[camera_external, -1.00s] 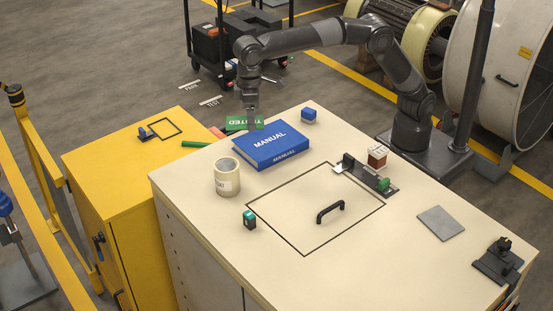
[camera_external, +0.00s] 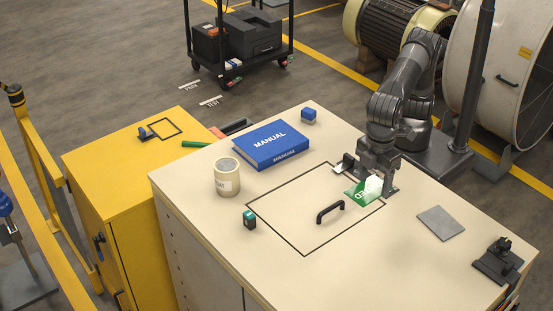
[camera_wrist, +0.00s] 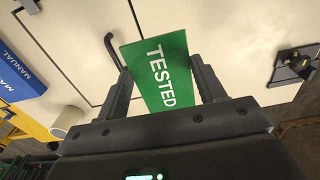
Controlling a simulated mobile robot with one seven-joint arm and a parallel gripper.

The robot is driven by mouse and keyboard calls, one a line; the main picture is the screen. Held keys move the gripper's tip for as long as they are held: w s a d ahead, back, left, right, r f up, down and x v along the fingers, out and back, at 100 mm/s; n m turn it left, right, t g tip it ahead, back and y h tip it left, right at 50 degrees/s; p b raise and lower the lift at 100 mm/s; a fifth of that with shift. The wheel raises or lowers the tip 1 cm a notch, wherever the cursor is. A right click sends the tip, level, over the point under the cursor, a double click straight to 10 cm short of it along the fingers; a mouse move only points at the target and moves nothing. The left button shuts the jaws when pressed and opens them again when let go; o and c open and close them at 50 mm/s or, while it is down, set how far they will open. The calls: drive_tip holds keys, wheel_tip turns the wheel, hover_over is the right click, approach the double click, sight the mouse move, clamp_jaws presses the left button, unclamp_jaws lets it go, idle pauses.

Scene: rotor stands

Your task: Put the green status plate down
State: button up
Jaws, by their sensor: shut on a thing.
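My gripper (camera_external: 372,172) is shut on the green status plate (camera_external: 359,193), lettered TESTED, and holds it over the right part of the black-outlined square (camera_external: 283,236) on the cream cabinet top. In the wrist view the plate (camera_wrist: 158,80) sits between the two fingers, its far end reaching beyond them. Whether the plate touches the surface cannot be told. A white patch beside the plate in the external view is unclear. A black handle (camera_external: 330,211) stands inside the square, left of the plate.
The black device (camera_external: 347,166) is partly hidden behind my gripper. A grey flat plate (camera_external: 440,223) lies to the right. The square's left half is bare apart from the handle.

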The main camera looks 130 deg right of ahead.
drive_tip(key=f, duration=0.4)
drive_tip(key=shift+s+a+f, duration=0.1)
drive_tip(key=shift+a+f, duration=0.25)
drive_tip(key=shift+f, duration=0.2)
hover_over(399, 256)
wheel_tip(399, 256, down, 7)
drive_tip(key=shift+r, duration=0.1)
drive_tip(key=shift+f, duration=2.05)
drive_tip(key=shift+f, duration=0.1)
drive_tip(key=o, duration=1)
drive_tip(key=shift+f, duration=0.1)
wheel_tip(399, 256, up, 12)
drive_tip(key=shift+r, duration=0.2)
